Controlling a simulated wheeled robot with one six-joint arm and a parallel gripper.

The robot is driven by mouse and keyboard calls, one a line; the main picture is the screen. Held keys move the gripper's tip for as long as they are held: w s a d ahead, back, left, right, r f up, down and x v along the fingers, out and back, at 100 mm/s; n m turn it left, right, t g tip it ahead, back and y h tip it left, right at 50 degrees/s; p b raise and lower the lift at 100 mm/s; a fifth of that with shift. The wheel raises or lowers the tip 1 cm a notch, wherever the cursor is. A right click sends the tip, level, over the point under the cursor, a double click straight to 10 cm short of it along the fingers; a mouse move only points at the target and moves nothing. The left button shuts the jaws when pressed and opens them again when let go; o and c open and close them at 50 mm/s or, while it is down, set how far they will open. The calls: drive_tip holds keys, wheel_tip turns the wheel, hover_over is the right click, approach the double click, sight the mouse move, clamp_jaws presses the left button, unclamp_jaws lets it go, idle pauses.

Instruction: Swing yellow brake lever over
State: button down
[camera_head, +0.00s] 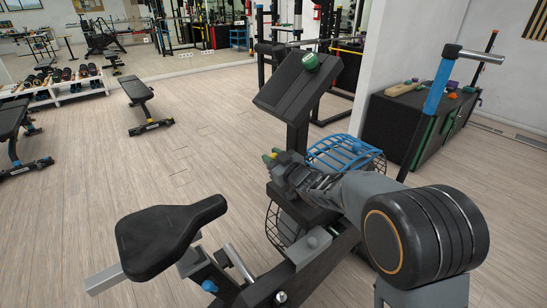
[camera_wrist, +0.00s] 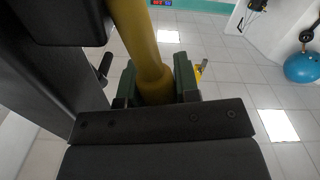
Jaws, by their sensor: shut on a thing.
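The yellow lever (camera_wrist: 143,45) runs as a thick smooth bar from the top of the wrist view down between my gripper's two green-faced fingers. My gripper (camera_wrist: 156,84) is shut on it, with one finger on each side. In the head view my gripper (camera_head: 273,160) is at the middle of the exercise bike's frame, below its dark console. The lever is mostly hidden there by my gripper and arm, so its angle is hard to tell. The bike's black saddle (camera_head: 168,236) is at the lower left.
The slanted console (camera_head: 298,84) rises just behind my gripper. A blue wire basket (camera_head: 345,150) is close on the right. A blue-topped handle post (camera_head: 437,88) and a dark cabinet (camera_head: 395,119) stand farther right. The wooden floor at left is open, with benches (camera_head: 139,92) beyond.

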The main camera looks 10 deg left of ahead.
drive_tip(key=c, duration=1.1)
unclamp_jaws()
drive_tip(key=shift+s+a, duration=0.1)
drive_tip(key=shift+a, duration=0.1)
drive_tip(key=shift+o, duration=1.3)
drive_tip(key=shift+d, duration=0.15)
drive_tip(key=v, duration=1.3)
drive_tip(key=shift+s+d, duration=0.2)
drive_tip(key=shift+d, duration=0.1)
